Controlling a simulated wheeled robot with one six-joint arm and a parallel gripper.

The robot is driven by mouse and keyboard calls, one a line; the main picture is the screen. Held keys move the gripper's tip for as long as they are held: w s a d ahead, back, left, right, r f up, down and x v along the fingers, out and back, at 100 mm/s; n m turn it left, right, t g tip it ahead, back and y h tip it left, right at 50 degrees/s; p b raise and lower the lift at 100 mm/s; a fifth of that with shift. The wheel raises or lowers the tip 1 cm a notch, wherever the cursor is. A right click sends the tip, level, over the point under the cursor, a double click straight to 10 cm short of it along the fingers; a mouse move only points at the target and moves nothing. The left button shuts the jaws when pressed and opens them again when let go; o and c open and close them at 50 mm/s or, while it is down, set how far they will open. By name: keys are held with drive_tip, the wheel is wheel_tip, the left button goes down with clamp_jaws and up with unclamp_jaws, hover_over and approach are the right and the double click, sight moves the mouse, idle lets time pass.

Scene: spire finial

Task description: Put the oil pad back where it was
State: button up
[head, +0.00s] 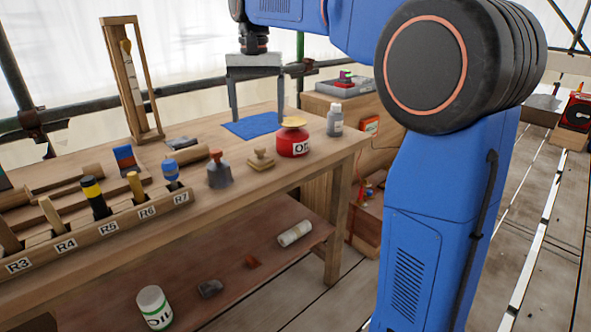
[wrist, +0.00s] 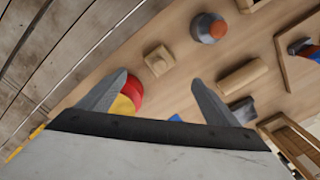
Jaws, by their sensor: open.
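A red round tin (head: 292,145) with a partly readable label starting "OI" stands near the right end of the workbench. A yellow pad-like top (head: 294,122) sits on it. I cannot tell whether the oil pad is the whole tin or only its top. In the wrist view, the red tin (wrist: 136,92) shows partly behind the left finger, with yellow (wrist: 122,105) beside it. My gripper (head: 256,114) is open and empty, pointing down above a blue cloth (head: 250,128), left of and behind the tin. It also shows in the wrist view (wrist: 157,80).
A grey bottle (head: 335,121) stands right of the tin. A wooden block (head: 261,160) and a grey cone-shaped piece (head: 219,170) are in front. A rack (head: 100,228) labelled R3 to R7 holds tools.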

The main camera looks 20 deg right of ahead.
drive_tip(key=s+d+f+n+t, duration=0.15)
drive_tip(key=s+f, duration=0.25)
drive_tip(key=s, duration=0.5)
drive_tip(key=s+d+f+n+t, duration=0.1)
drive_tip(key=s+d+f, duration=0.2)
drive_tip(key=s, duration=0.6)
drive_tip(key=s+d+f+n+t, duration=0.2)
drive_tip(key=s+f+n, duration=0.1)
drive_tip(key=s+f, duration=1.2)
drive_tip(key=shift+d+f, duration=0.15)
drive_tip(key=shift+d, duration=0.1)
